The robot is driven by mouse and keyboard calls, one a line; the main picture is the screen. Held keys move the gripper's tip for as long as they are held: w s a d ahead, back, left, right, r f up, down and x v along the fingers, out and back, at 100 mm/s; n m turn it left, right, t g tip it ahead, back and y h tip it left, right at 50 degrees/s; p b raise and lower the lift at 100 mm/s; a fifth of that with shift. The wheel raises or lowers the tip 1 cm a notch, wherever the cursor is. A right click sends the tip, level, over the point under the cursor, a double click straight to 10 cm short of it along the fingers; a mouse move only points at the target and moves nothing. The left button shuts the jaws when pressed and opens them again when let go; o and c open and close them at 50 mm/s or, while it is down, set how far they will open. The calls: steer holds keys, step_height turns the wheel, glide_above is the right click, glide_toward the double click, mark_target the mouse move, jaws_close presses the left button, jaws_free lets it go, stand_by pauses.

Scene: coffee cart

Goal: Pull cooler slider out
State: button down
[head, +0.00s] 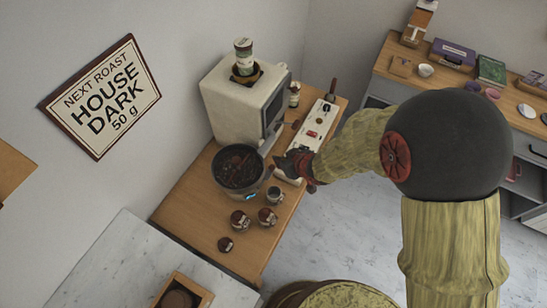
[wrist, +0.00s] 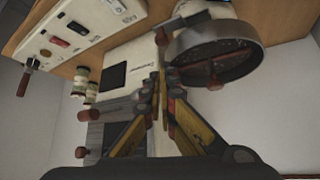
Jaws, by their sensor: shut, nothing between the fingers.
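The round dark cooler pan (head: 238,168) holds dark beans and stands in front of the white roaster (head: 236,97). In the wrist view the cooler pan (wrist: 213,55) is at the upper right, with a reddish bar across its face. My gripper (head: 291,167) is beside the pan, near the front end of the long white control panel (head: 309,130). In the wrist view my gripper (wrist: 161,85) is shut and empty, its fingertips left of the pan rim. A dark red knob (wrist: 161,36) shows close to the pan. I cannot tell which part is the cooler slider.
Lidded jars (head: 266,217) and a small metal cup (head: 274,195) stand on the wooden top in front of the pan. A green-labelled jar (head: 244,55) sits on the roaster. A second counter (head: 456,77) with boxes and cups is at the right.

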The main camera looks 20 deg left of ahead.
steer(key=shift+f, duration=0.1)
steer(key=b+x, duration=0.2)
steer(key=x, duration=0.8)
steer(key=shift+d, duration=0.1)
steer(key=d, duration=0.1)
steer(key=d+p, duration=0.1)
steer(key=d, duration=0.3)
steer(key=shift+s, duration=0.3)
steer(key=shift+d+p, duration=0.1)
steer(key=shift+p, duration=0.2)
